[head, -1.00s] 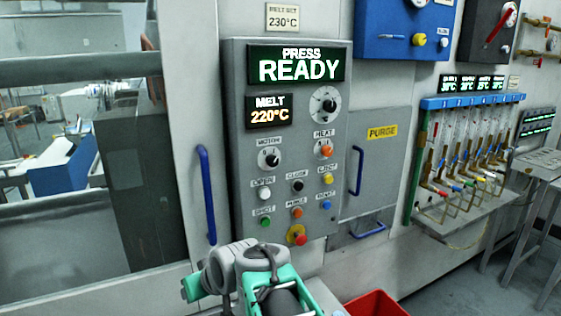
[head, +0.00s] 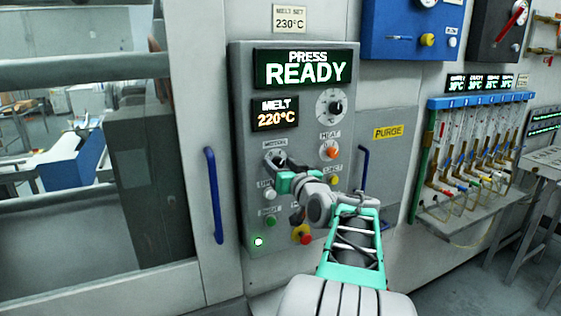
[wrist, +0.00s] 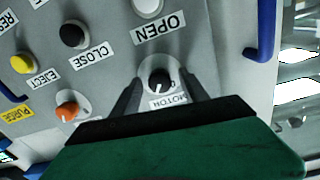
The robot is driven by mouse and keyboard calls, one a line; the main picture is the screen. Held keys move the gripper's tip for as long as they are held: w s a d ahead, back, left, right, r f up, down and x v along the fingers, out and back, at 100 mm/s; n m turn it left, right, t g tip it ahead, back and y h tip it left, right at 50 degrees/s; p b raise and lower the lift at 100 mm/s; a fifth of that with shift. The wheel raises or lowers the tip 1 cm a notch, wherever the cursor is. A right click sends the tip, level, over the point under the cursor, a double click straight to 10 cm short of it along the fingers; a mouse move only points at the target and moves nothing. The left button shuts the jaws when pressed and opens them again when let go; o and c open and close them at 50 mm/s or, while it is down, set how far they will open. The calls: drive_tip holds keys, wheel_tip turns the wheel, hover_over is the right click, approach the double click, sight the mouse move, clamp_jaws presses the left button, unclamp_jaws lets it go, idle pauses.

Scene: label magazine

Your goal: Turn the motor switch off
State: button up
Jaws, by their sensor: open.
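The motor switch is a round black knob (wrist: 159,76) on a pale disc, beside its MOTOR label, in the wrist view. A small white mark on it points down in that picture, towards the label. My gripper (wrist: 162,88) is open there, with one dark finger on each side of the knob; whether either touches it I cannot tell. In the head view my gripper (head: 275,161) is at the MOTOR position on the grey control panel (head: 243,130) and mostly hides the knob.
An orange HEAT knob (head: 329,150) is close on the right. Several push buttons, including a green one (head: 271,221), sit below, and a red-and-yellow stop button (head: 302,234) is lower. A blue handle (head: 213,195) stands left of the panel.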

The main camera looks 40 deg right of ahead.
drive_tip(key=shift+c, duration=0.3)
clamp_jaws()
idle(0.3)
